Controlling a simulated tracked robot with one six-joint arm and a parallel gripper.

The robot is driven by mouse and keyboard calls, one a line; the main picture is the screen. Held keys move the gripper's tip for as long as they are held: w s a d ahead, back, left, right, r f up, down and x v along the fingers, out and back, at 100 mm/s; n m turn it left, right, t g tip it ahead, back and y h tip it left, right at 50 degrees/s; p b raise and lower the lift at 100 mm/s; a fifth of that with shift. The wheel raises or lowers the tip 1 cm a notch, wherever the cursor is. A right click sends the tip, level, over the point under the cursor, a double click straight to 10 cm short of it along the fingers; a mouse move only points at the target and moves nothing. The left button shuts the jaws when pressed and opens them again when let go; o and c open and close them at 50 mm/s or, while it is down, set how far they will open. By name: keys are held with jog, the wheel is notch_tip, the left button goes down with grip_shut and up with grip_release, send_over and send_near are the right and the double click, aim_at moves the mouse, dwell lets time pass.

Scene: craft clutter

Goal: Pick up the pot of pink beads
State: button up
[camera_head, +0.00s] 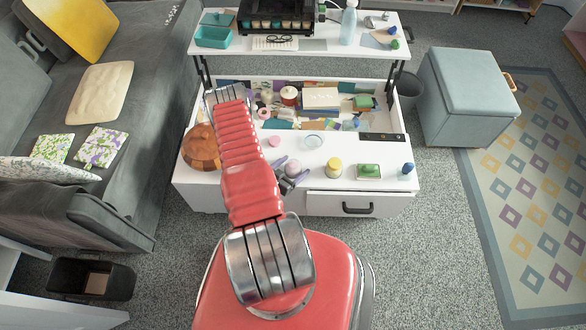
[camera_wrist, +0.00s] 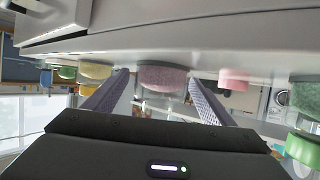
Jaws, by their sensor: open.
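The pot of pink beads (camera_head: 293,167) stands on the white tabletop near its front edge, partly hidden by my gripper. In the wrist view, which is upside down, the pink pot (camera_wrist: 163,79) shows between and beyond the two purple-grey fingers. My gripper (camera_head: 291,172) is open, with one finger to each side of the pot in the wrist view (camera_wrist: 158,78). I cannot tell whether the fingertips touch it.
A yellow pot (camera_head: 334,169), a green-topped box (camera_head: 369,171) and a blue bottle (camera_head: 407,170) stand to the right. A smaller pink thing (camera_head: 275,141) and a glass bowl (camera_head: 313,142) are behind. A wooden bowl (camera_head: 200,147) is left. The open compartment behind is cluttered.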

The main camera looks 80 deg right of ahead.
jog(key=c, duration=1.2)
jog(key=shift+r, duration=0.15)
jog(key=shift+r, duration=4.85)
jog(key=shift+w, duration=0.1)
